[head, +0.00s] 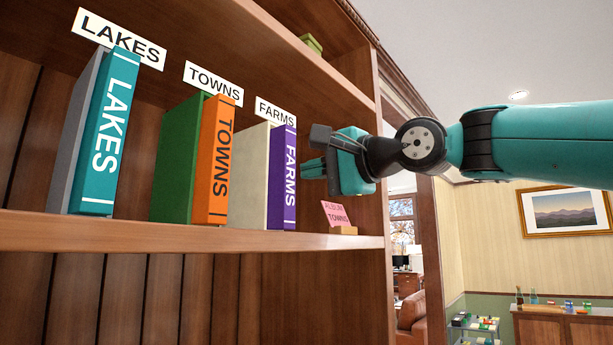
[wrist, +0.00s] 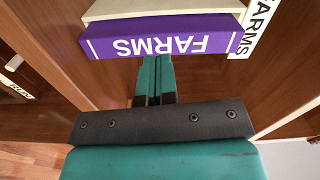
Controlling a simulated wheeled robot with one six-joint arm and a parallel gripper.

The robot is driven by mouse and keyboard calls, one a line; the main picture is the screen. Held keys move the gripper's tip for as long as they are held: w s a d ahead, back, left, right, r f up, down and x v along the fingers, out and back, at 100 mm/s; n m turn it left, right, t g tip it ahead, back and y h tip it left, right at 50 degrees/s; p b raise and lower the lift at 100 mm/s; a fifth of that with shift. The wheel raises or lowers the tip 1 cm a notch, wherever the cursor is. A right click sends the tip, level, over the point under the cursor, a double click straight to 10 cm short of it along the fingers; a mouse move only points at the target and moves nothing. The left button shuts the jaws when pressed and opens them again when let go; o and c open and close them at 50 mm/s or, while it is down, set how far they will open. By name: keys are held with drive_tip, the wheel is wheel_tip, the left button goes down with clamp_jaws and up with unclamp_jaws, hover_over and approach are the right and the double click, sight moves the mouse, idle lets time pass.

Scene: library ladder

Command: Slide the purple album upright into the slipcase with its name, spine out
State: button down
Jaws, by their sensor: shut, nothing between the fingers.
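The purple album (head: 283,180) stands upright in the cream slipcase (head: 250,178) under the FARMS sign (head: 275,113). Its spine faces out and reads FARMS. In the wrist view the purple album (wrist: 160,42) lies across the top, with the cream slipcase (wrist: 165,9) behind it. My gripper (head: 308,167) is shut and empty, just in front of the album's spine. In the wrist view its closed fingers (wrist: 154,80) point at the lower edge of the spine. I cannot tell whether the fingertips touch it.
The teal LAKES album (head: 108,130) and orange TOWNS album (head: 217,160) stand in their slipcases to the left. A pink ALBUM TOWNS card (head: 336,214) stands on the shelf (head: 190,232) at the right end, below my gripper. A cabinet side is close right.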

drive_tip(key=b+v, duration=0.5)
drive_tip(key=v, duration=1.1)
wheel_tip(320, 180, down, 22)
drive_tip(key=a+n+g+h, duration=0.2)
drive_tip(key=n+g+h, duration=0.2)
drive_tip(key=h, duration=0.1)
drive_tip(key=s+d+f+n+g+h, duration=0.1)
drive_tip(key=s+f+n+g+h, duration=0.1)
drive_tip(key=s+f, duration=0.7)
drive_tip(key=s+d+f+n+g+h, duration=0.2)
drive_tip(key=s+f+n+g, duration=0.3)
drive_tip(key=f, duration=1)
drive_tip(key=s+n+h, duration=0.1)
drive_tip(key=s+n, duration=0.1)
drive_tip(key=s, duration=0.1)
drive_tip(key=shift+s+d+f, duration=0.3)
drive_tip(key=shift+s, duration=0.1)
